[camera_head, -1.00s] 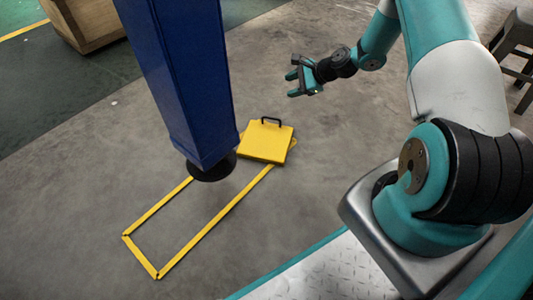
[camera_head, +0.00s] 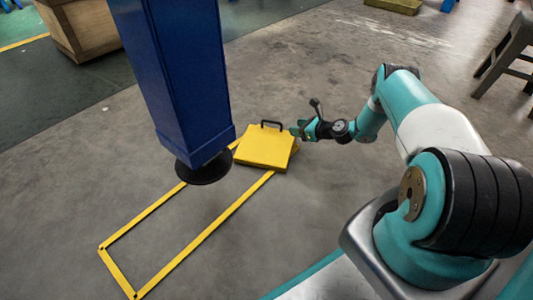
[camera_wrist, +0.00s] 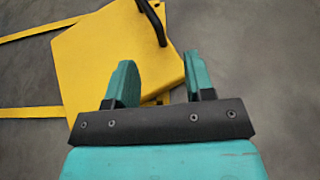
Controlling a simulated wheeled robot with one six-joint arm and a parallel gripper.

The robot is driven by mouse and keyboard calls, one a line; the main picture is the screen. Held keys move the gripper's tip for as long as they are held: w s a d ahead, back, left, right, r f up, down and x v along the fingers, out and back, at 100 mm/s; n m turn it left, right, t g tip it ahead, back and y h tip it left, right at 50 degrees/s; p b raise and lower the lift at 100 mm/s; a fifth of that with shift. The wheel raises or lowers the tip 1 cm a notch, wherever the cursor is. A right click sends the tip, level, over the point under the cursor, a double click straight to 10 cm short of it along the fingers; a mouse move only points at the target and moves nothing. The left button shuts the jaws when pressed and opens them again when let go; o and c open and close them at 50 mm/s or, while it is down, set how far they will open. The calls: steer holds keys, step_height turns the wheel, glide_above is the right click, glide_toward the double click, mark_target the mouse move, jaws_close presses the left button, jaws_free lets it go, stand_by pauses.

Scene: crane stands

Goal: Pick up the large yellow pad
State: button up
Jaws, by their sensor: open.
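The large yellow pad (camera_head: 265,148) is a flat square plate with a black handle (camera_head: 272,124) on its far edge. It lies at the far right end of a yellow outline on the floor, beside the blue column's round black foot. My gripper (camera_head: 297,131) is open and empty, just right of the pad near its handle side. In the wrist view the pad (camera_wrist: 110,60) fills the area beyond the fingers, and my gripper (camera_wrist: 157,75) spans its lower right edge. The handle (camera_wrist: 151,22) shows at the top, ahead of the fingers. Whether the fingers touch the pad cannot be told.
The blue column (camera_head: 180,80) with its black foot (camera_head: 204,168) stands left of the pad. The yellow floor outline (camera_head: 205,235) extends toward the front left. A wooden crate (camera_head: 85,25) is at the back left, and a stool (camera_head: 508,55) at the right.

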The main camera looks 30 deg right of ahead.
mark_target(283, 133)
steer(key=shift+b+x, duration=0.3)
steer(key=shift+x, duration=0.55)
steer(key=b+x, duration=0.4)
steer(key=shift+a+f+b, duration=0.25)
steer(key=shift+f+b, duration=0.05)
steer(key=shift+f, duration=0.05)
steer(key=shift+w+a, duration=0.15)
steer(key=shift+w, duration=0.3)
steer(key=shift+r, duration=0.1)
jaws_close()
steer(key=shift+r, duration=0.1)
